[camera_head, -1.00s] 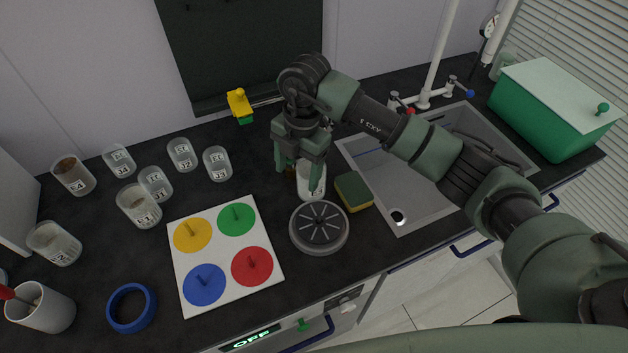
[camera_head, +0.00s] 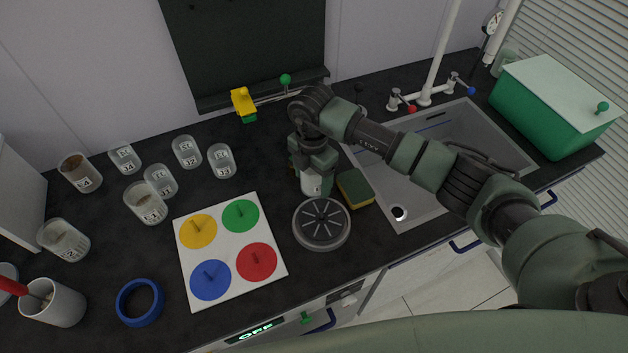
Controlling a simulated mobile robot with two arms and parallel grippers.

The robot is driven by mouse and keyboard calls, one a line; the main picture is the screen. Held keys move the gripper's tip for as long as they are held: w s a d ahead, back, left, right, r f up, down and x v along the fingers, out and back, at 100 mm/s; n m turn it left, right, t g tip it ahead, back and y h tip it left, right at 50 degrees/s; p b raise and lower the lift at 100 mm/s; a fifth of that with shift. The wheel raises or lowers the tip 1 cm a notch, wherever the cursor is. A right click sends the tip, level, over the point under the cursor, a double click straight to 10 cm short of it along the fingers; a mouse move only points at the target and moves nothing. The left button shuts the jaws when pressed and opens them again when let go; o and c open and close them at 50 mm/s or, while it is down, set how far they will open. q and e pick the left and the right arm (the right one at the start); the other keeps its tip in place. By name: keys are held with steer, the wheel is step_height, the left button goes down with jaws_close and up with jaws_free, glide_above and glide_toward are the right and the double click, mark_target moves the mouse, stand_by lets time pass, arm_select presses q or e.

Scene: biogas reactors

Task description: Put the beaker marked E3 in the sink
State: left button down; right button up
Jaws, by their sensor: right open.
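No readable E3 mark shows on any beaker. The grey sink (camera_head: 415,190) is to the right of the gripper, with my right arm crossing above it. My left gripper is not in view.
A yellow-green sponge (camera_head: 355,189) lies between the beaker and the sink. The stirrer plate (camera_head: 321,224) is in front. Several labelled beakers, including E4 (camera_head: 80,173) and E1 (camera_head: 146,203), stand at left. A green box (camera_head: 545,115) is right of the sink.

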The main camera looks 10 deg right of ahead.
steer(key=c, duration=1.2)
steer(key=shift+o, duration=0.2)
steer(key=shift+r, duration=0.1)
